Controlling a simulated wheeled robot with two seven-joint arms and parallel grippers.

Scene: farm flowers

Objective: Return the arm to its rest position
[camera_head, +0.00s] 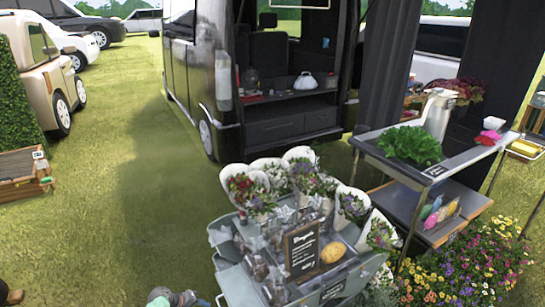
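Neither of my arms nor their grippers can be made out in the head view. A grey cart (236,285) stands at the lower middle. It bears white-wrapped flower bouquets (352,205), several small jars, a dark lettered sign (301,251) and a yellow oval item (333,252). Small, cut-off objects show at the bottom edge, a brownish one (9,294) at the left corner and a greyish one (172,298) left of the cart; I cannot tell what they are.
A metal table (463,157) with leafy greens (410,145) stands at the right, above a bed of flowers (466,265). A dark van (202,75) with its rear open is behind the cart. A wooden crate (22,165) is at the left. Open grass (110,200) lies between.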

